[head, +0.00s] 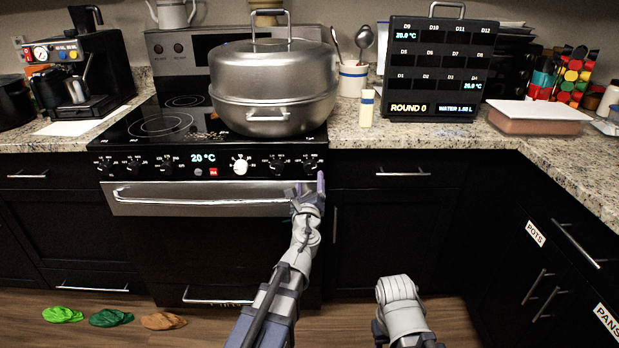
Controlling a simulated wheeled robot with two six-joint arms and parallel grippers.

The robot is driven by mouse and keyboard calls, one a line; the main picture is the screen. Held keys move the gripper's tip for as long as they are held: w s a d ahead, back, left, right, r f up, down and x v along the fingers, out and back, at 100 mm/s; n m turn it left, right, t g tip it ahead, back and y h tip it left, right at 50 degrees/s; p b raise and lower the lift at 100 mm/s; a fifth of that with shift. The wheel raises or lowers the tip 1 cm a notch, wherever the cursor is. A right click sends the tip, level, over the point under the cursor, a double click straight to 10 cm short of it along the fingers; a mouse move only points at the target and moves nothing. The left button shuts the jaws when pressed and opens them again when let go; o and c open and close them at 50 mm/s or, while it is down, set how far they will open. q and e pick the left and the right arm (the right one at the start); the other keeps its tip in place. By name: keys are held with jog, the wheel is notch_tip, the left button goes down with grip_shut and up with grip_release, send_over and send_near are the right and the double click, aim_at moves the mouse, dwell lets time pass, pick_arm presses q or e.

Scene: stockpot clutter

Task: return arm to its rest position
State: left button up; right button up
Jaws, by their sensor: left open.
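My left arm reaches up from the bottom middle. Its gripper (307,188) is open and empty in front of the oven's right side, by the right end of the oven door handle. It is below the control knobs. My right arm (400,305) shows only as a grey link at the bottom, right of the left arm; its gripper is not visible. A large lidded steel stockpot (272,85) stands on the right side of the stove (120,128), well above and behind the left gripper.
The oven handle (200,196) and drawer handles stick out near the left arm. A black display panel (438,65), a utensil crock (353,78) and a covered tray (540,118) stand on the right counter. Green and brown items (110,318) lie on the floor at left.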

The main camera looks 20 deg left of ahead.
pick_arm(q)
jog(key=shift+v, duration=0.95)
jog(key=s+d+f+n+g+y, duration=0.2)
jog(key=s+f+n+g, duration=0.95)
jog(key=n, duration=0.65)
jog(key=s+d+f+n+g+h, duration=0.3)
jog(key=s+d+f+g, duration=0.15)
jog(key=s+d, duration=0.35)
jog(key=s+d+f+n+g+h, duration=0.25)
jog(key=s+d+f, duration=0.3)
jog(key=s, duration=0.35)
notch_tip(320, 180, up, 26)
jog(key=p, duration=2.7)
jog(key=shift+a, duration=0.2)
